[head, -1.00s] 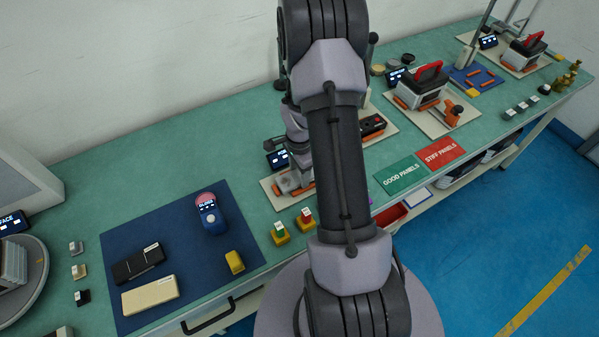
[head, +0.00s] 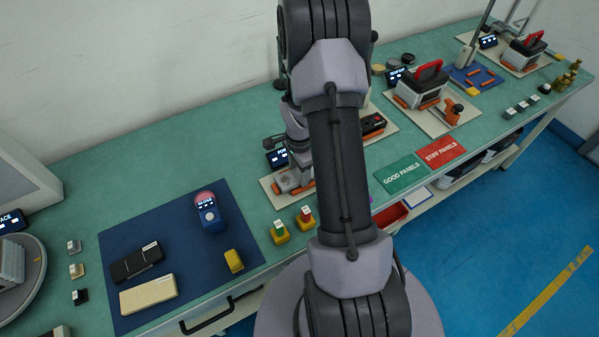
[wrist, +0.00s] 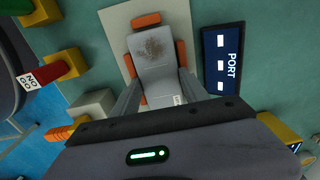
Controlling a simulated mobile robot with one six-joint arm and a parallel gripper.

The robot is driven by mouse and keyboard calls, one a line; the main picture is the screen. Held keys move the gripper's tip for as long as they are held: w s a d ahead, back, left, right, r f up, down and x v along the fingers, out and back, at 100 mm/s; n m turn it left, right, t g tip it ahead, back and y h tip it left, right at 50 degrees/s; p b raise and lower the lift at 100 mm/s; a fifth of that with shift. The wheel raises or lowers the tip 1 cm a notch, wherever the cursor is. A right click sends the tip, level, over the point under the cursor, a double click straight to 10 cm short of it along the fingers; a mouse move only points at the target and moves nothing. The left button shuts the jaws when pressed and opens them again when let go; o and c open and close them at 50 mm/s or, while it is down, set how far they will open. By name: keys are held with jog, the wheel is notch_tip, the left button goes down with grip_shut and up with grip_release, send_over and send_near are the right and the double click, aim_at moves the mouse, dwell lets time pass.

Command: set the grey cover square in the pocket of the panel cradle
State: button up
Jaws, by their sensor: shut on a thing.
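The grey cover (wrist: 155,50) has a brownish smudge near its far end and a small white label near my gripper. In the wrist view it lies over the panel cradle, among its orange blocks (wrist: 146,19). The cradle's pale base plate (wrist: 116,20) shows past the cover's left side. My gripper (wrist: 160,92) is shut on the cover, one finger along each side. I cannot tell whether the cover rests fully down in the pocket. In the head view the cradle (head: 268,187) is partly hidden behind my arm, with the grey cover (head: 289,181) on it.
A dark PORT display (wrist: 221,60) stands close right of the cradle. Yellow blocks with red and green tops (head: 305,217) stand in front of it. A blue mat (head: 190,285) with several devices lies left. Green and red panel mats (head: 402,174) lie right.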

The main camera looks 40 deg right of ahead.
jog(key=shift+s+a+f, duration=0.2)
jog(key=shift+s+f, duration=0.1)
jog(key=shift+f, duration=0.15)
jog(key=shift+s+a+f, duration=0.15)
jog(key=shift+s+f, duration=0.1)
jog(key=shift+f, duration=0.2)
jog(key=o, duration=1.6)
jog(key=shift+w, duration=0.1)
jog(key=r, duration=0.1)
jog(key=r+p, duration=0.1)
jog(key=w+r, duration=0.1)
jog(key=shift+d+r, duration=0.4)
notch_tip(320, 180, up, 16)
jog(key=p, duration=0.4)
jog(key=shift+a+f, duration=0.15)
jog(key=shift+a, duration=0.15)
